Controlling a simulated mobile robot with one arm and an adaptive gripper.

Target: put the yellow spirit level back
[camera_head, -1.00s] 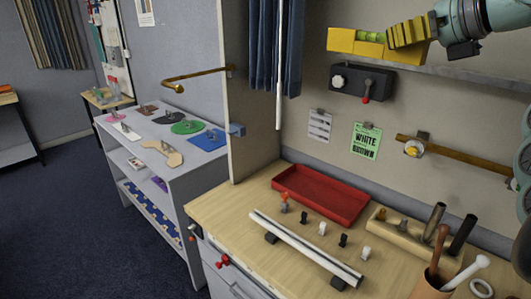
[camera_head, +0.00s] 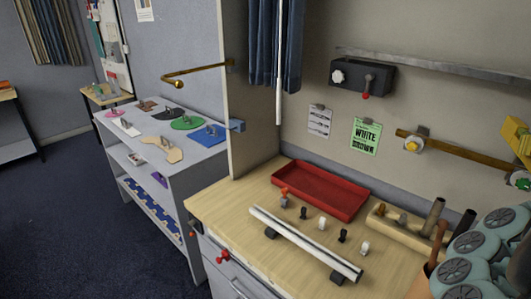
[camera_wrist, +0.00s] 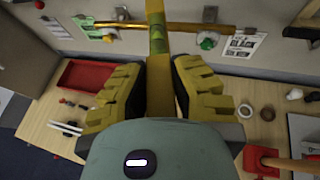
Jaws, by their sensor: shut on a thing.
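The yellow spirit level (camera_wrist: 157,22) runs lengthwise up the middle of the wrist view, with a greenish vial. My gripper (camera_wrist: 158,72) has its yellow ribbed fingers on both sides of it and is shut on it. The level's far end overlaps the brass rail in that view; I cannot tell the gap to it. In the head view, a yellow ribbed part of my gripper (camera_head: 518,138) shows at the right edge, and the level cannot be made out clearly there.
A grey wall ledge (camera_head: 430,62) is bare where visible. Below it are a dark switch box (camera_head: 362,78) and a brass rail (camera_head: 455,152). The bench holds a red tray (camera_head: 320,190), a white bar (camera_head: 300,243) and a wooden holder (camera_head: 400,222). A red-headed tool (camera_wrist: 260,160) lies right.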

